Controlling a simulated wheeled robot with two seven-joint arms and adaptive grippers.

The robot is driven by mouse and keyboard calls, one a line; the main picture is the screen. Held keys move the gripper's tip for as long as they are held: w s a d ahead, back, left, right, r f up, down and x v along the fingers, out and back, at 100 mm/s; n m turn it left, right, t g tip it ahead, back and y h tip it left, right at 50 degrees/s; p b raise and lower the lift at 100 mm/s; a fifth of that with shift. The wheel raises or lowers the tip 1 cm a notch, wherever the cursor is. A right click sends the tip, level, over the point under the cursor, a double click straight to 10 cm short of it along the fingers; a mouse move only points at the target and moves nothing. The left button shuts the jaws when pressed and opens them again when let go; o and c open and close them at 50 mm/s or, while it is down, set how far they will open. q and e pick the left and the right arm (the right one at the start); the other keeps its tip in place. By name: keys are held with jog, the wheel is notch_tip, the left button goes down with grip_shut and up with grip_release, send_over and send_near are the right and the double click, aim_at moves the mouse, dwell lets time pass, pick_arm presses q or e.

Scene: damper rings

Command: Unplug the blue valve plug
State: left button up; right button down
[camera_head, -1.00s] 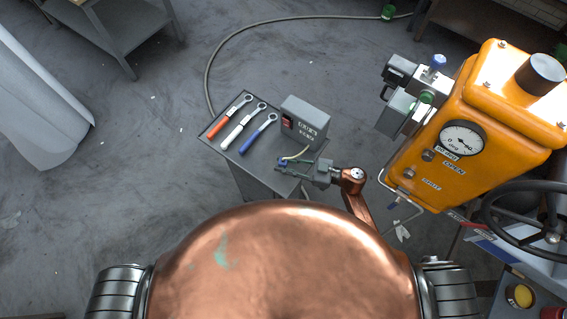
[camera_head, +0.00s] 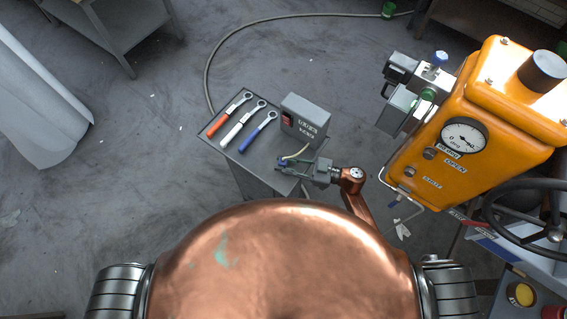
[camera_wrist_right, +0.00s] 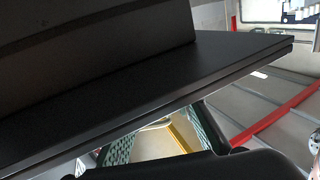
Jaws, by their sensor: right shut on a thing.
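A blue-topped plug (camera_head: 438,59) stands on the metal valve block (camera_head: 428,76) at the left side of the orange housing. My right gripper (camera_head: 286,163) is well to the left of it, low over the front edge of the small grey table. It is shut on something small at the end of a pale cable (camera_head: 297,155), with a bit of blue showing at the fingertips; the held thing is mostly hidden. In the right wrist view the green-lined fingers (camera_wrist_right: 160,145) are partly hidden by a dark slab. My left gripper is not in view.
The small table (camera_head: 240,158) carries a grey box (camera_head: 306,117) and red, white and blue-handled wrenches (camera_head: 241,122). The orange housing (camera_head: 500,110) with a gauge and a handwheel (camera_head: 545,228) stands at right. Open floor lies left.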

jog(key=shift+f, duration=0.25)
jog(key=c, duration=1.6)
grip_release()
jog(key=v, duration=1.2)
jog(key=shift+f, duration=0.1)
jog(key=shift+c, duration=0.3)
grip_shut()
